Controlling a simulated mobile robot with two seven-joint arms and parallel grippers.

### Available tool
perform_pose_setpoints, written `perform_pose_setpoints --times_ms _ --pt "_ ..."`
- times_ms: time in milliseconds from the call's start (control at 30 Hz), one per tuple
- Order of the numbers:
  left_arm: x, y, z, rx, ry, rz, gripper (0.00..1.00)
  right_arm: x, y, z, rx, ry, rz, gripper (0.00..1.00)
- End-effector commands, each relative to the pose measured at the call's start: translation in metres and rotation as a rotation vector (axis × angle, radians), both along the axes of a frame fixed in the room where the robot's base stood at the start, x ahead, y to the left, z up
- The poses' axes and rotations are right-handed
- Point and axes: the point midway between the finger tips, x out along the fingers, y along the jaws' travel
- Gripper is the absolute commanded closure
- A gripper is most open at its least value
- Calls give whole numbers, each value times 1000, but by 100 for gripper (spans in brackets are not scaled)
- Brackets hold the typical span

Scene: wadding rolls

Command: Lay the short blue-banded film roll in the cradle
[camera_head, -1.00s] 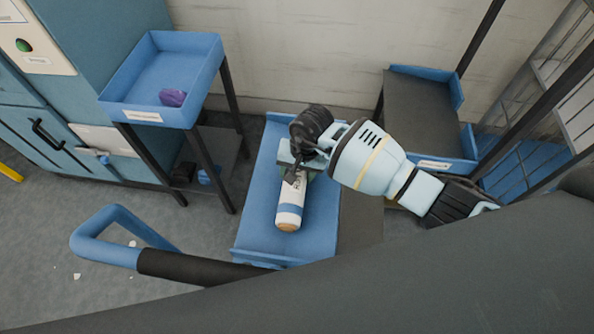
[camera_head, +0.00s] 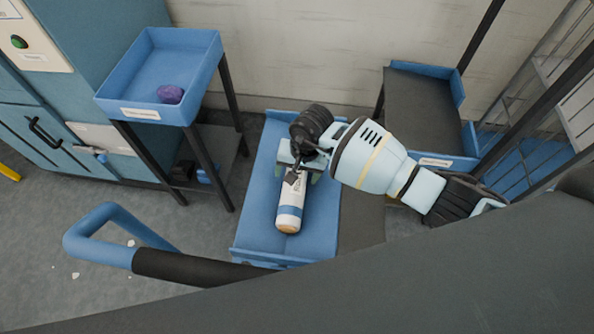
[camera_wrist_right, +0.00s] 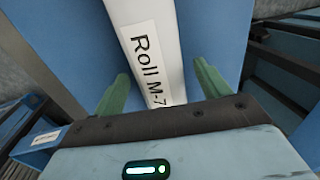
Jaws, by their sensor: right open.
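A white roll with a blue band (camera_head: 289,212) near its brownish near end lies lengthwise on a blue tray surface (camera_head: 258,233). In the right wrist view the roll (camera_wrist_right: 140,25) bears a label reading "Roll M-7". My right gripper (camera_head: 300,170) is over the roll's far part, which it partly hides. In the right wrist view its two green fingers (camera_wrist_right: 162,88) stand apart, one on each side of the roll, with gaps showing. I cannot tell for certain which thing is the cradle. My left gripper is not in view.
A blue tray stand (camera_head: 150,92) with a purple lump (camera_head: 170,95) stands at left. A dark-topped stand with blue ends (camera_head: 420,105) is at back right, near a wire cage (camera_head: 540,130). A blue bar with a black sleeve (camera_head: 100,250) crosses the front left.

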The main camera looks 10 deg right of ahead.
Motion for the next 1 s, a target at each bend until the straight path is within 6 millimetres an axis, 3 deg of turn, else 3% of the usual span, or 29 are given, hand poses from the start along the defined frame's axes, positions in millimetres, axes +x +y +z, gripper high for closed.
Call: perform_pose_setpoints --times_ms 267,700,1000 --pt "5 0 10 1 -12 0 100 1 1 15 2 -3 -1 25" --pt "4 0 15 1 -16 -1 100 -4 -13 98 -1 -4 1 25" --pt "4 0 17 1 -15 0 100 -7 -17 128 0 0 0 25"
